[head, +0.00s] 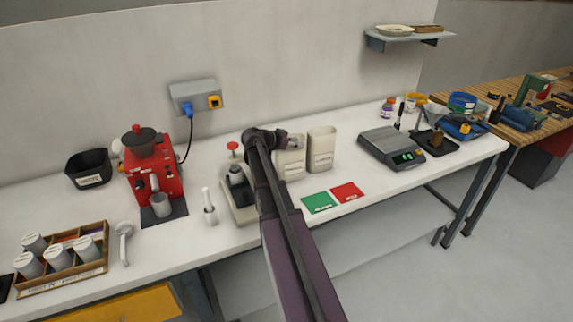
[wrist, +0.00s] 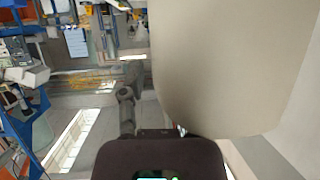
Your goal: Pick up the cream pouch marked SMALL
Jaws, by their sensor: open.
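Two cream pouches stand upright side by side on the white bench in the head view: a left one (head: 291,165) and a right one (head: 321,149). Their markings are too small to read, so I cannot tell which is SMALL. My gripper (head: 294,142) is at the upper part of the left pouch and hides some of it. In the wrist view a large, smooth cream surface (wrist: 235,65) fills the upper right, close to the camera.
A green card (head: 319,202) and a red card (head: 347,192) lie in front of the pouches. A scale (head: 391,148) stands to the right. A press-like device (head: 238,192) and a red grinder (head: 152,170) stand to the left. The wall is close behind.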

